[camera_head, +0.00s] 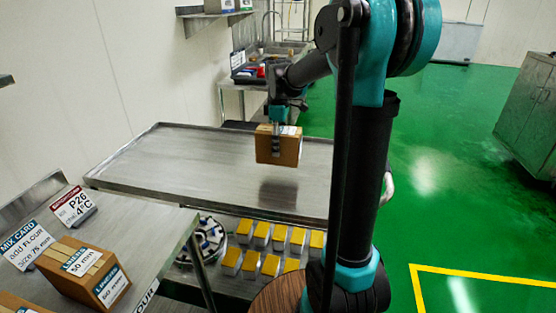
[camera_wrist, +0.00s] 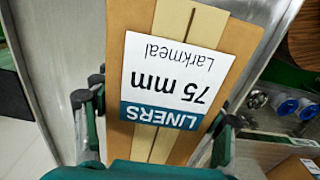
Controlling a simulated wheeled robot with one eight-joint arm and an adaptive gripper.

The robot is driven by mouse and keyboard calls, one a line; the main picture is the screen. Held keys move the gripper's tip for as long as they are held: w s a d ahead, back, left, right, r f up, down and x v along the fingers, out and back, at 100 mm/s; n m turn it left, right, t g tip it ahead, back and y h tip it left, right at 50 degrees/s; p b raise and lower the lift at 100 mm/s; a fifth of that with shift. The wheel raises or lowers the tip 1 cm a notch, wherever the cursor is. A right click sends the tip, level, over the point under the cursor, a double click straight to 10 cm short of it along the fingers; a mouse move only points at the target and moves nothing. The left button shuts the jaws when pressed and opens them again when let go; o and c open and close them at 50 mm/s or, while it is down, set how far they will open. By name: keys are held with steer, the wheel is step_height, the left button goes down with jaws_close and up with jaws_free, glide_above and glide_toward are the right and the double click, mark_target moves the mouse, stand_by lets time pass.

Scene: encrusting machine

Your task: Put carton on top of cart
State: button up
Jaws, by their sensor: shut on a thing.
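The carton (camera_head: 283,149) is a small brown box with a white label. My gripper (camera_head: 277,137) is shut on it and holds it above the cart's top. In the wrist view the carton (camera_wrist: 200,25) fills the middle, its label reading "LINERS 75 mm Larkmeal" upside down. The gripper's fingers (camera_wrist: 155,125) show on either side of it. The cart (camera_head: 160,180) has a flat steel top with a raised rim. The top is bare, and a dark shadow or reflection lies on it below the carton.
A lower shelf holds several yellow-topped containers (camera_head: 270,265) and a round tray (camera_head: 204,243) of small parts. A sink counter (camera_head: 262,62) stands behind. Green floor is open at right.

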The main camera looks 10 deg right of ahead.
mark_target(279, 159)
steer(key=shift+f, duration=3.2)
steer(key=shift+f, duration=0.1)
steer(key=o, duration=1.4)
steer(key=shift+o, duration=0.2)
step_height(279, 159, up, 12)
steer(key=shift+r, duration=0.15)
